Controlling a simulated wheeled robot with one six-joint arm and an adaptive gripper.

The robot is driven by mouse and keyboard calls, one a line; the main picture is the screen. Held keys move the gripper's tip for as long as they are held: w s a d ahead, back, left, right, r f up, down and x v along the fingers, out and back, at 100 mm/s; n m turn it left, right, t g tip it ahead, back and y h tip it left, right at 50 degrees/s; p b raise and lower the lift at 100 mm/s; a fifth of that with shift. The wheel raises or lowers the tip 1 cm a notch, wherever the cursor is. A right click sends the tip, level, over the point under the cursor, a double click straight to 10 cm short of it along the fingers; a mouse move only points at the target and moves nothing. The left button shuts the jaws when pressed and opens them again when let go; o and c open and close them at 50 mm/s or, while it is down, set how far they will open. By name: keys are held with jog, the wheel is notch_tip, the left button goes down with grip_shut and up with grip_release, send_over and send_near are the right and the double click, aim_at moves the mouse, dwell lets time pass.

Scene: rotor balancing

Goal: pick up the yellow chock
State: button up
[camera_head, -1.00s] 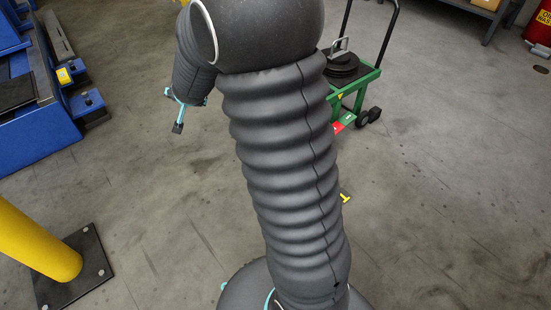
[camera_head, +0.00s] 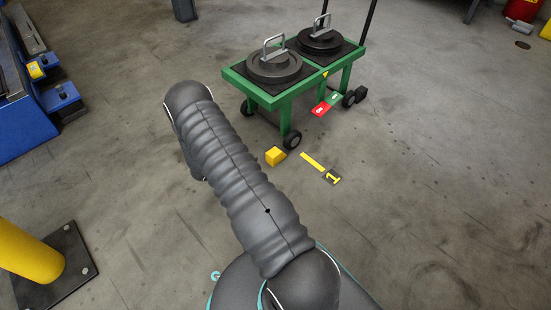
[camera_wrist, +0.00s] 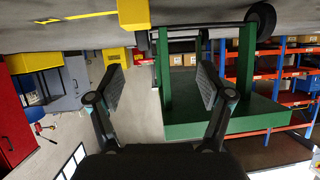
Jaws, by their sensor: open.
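The yellow chock (camera_head: 275,156) is a small block on the floor just in front of the green cart's near wheel (camera_head: 291,140). In the wrist view, which is upside down, the chock (camera_wrist: 134,12) shows at the top edge, partly cut off. My gripper (camera_wrist: 161,80) is open, its two fingers spread wide with nothing between them. The chock lies beyond the fingertips in that view, apart from them. In the head view my arm hides the gripper.
The green cart (camera_head: 262,97) carries two dark discs with handles. A yellow post (camera_head: 30,252) and blue machine (camera_head: 25,125) stand left. Floor left of the cart is clear.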

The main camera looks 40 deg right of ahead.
notch_tip(320, 180, down, 3)
jog(key=s+d+g+h, duration=0.1)
jog(key=s, duration=0.2)
jog(key=b, duration=0.1)
send_near(275, 151)
jog(key=d+f, duration=0.2)
jog(key=d, duration=0.1)
jog(key=shift+w+d+f, duration=0.1)
jog(key=shift+f, duration=0.05)
jog(key=shift+r+b+x, duration=0.2)
jog(key=shift+b+x, duration=0.05)
jog(key=shift+x, duration=1.35)
jog(key=shift+r+b+x, duration=0.2)
jog(key=shift+b+x, duration=0.05)
jog(key=shift+x, duration=1.35)
jog(key=shift+d, duration=0.15)
grip_shut()
